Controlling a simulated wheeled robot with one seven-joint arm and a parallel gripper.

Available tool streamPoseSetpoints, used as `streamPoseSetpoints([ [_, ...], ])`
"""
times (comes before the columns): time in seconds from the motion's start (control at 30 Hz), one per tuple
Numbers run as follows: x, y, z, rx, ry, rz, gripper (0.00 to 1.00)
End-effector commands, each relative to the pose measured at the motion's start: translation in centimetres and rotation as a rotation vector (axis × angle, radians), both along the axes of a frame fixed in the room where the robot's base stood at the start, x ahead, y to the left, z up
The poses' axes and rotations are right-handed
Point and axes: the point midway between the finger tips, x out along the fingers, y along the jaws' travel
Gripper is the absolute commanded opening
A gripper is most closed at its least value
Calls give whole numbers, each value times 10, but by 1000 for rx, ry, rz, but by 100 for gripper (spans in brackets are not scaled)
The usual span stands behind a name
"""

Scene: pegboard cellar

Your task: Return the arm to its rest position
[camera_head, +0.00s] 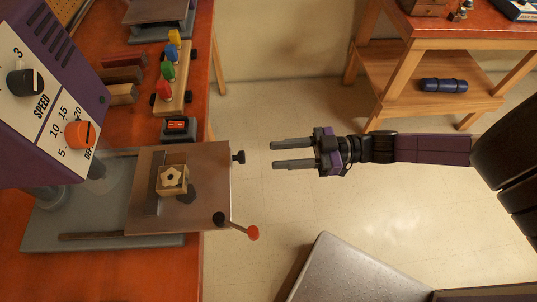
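My gripper (293,153) is at the end of my purple and black arm, which reaches in from the right. Its two grey fingers point left and are spread apart with nothing between them. It hangs over the bare floor, to the right of the drill press table (205,210) and apart from it. My arm looks stretched out nearly straight across the picture.
The drill press (40,85) stands on an orange bench at left. A handle with a red knob (253,233) juts right. A wooden table (440,70) stands top right; a grey surface lies below.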

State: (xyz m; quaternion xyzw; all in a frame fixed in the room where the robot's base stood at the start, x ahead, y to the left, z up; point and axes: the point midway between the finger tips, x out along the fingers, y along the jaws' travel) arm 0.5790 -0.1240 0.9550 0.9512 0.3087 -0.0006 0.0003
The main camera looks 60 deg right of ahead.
Motion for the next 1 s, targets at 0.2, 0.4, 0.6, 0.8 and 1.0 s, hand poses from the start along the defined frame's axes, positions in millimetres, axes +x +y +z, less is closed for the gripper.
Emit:
streamPoseSetpoints([
  [0.2, -4, -2, 1, 0, 0, 1, 37],
  [0.4, -4, -2, 1, 0, 0, 1, 37],
  [0.6, -3, -2, 1, 0, 0, 1, 37],
  [0.8, -1, -5, -3, -48, -16, -13, 37],
  [1.0, -4, 23, -7, -180, -42, -50, 37],
])
